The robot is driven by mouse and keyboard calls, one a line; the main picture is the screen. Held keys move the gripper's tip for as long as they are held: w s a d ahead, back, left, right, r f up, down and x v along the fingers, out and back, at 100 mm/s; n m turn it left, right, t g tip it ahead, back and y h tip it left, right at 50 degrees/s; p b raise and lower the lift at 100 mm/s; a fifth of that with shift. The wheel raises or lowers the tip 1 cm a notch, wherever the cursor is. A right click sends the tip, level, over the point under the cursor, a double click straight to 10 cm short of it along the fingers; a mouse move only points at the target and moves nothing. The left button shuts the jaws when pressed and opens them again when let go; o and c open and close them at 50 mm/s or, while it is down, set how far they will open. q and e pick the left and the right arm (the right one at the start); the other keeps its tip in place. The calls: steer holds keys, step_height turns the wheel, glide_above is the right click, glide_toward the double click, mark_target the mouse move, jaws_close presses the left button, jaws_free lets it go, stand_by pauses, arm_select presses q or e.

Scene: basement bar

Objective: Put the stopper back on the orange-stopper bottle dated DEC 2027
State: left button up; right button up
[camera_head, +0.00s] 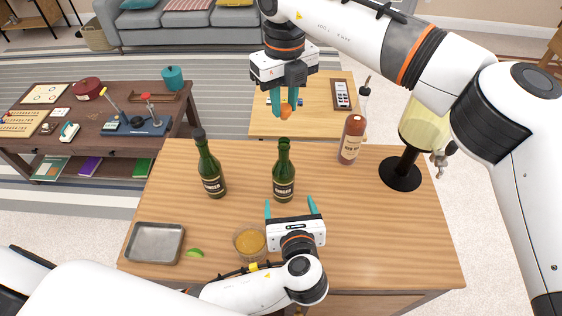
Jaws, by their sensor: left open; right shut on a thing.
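A green bottle with a dark label (284,178) stands upright near the middle of the wooden table, its mouth open. My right gripper (287,108) is shut on an orange stopper (285,111), held above and apart from that bottle's mouth. My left gripper (291,208) is open and empty, its fingers pointing at the lower part of the bottle from the near side. A second green bottle (211,170) with a dark top stands to the left. A pinkish bottle (351,140) with a pourer stands to the right. The date print is too small to read.
The wooden table (400,245) is clear at the right front. A metal tray (155,243), a lime piece (194,252) and a bowl of brown contents (250,242) sit at the near left. A drink dispenser on a black stand (401,172) stands at the right.

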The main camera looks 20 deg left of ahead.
steer(key=shift+w+a, duration=0.1)
steer(key=shift+w, duration=0.1)
steer(key=shift+s+d+r, duration=0.25)
steer(key=shift+s, duration=0.3)
arm_select(q)
steer(key=x, duration=1.1)
steer(key=shift+w+a, duration=0.2)
steer(key=shift+w, duration=0.15)
arm_select(e)
steer(key=shift+w+a+f, duration=0.1)
steer(key=shift+w, duration=0.1)
arm_select(q)
steer(key=c, duration=1.5)
steer(key=shift+o, duration=0.2)
arm_select(e)
glide_above(284, 141)
steer(key=shift+f, duration=2.55)
